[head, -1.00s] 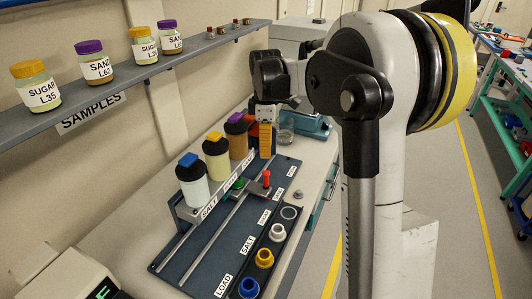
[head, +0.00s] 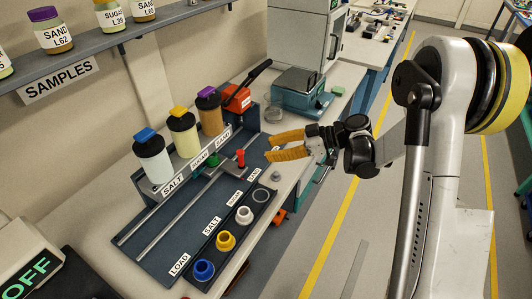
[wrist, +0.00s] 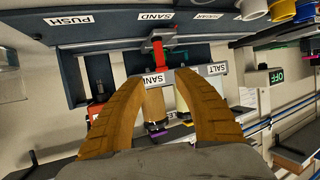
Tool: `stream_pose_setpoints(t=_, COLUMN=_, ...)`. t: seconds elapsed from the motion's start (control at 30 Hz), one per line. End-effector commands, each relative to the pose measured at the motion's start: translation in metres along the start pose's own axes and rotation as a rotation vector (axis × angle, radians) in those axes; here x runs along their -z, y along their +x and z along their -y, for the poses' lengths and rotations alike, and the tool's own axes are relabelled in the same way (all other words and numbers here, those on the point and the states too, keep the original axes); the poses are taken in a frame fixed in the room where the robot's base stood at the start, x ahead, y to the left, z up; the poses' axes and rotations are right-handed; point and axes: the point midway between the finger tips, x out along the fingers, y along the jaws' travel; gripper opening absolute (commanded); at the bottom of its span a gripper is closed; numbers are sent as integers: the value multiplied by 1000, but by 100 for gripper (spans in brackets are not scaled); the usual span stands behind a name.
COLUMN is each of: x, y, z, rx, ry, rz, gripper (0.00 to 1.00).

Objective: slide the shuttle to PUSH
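The shuttle is a dark carriage with a red upright handle (head: 240,158) on the rail of the dark station plate (head: 150,262). It stands level with the SAND label (head: 254,175). In the wrist view the red handle (wrist: 158,52) is ahead, centred beyond my fingertips, with the PUSH label (wrist: 71,20) to its left. My gripper (head: 268,147) is open and empty, with orange fingers, just right of the handle and apart from it. Both fingers also show in the wrist view (wrist: 160,80). In the head view my gripper covers the PUSH end of the labels.
Salt (head: 153,160), yellow-jar (head: 184,137) and sand (head: 210,117) dispensers stand behind the rail. A red block with a black lever (head: 238,97) is at the far end. Coloured cups (head: 226,241) line the front. An OFF display (head: 28,278) stands at left.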

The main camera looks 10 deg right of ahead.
Motion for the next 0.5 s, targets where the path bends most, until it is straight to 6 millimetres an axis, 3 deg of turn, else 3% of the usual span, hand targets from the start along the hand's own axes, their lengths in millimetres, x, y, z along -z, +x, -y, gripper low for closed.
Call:
stream_pose_setpoints(t=0.3, x=-3, y=63, z=1, rx=4, ry=-1, rz=3, gripper=38)
stream_pose_setpoints(t=0.5, x=-2, y=91, z=0, rx=1, ry=1, rz=4, gripper=38)
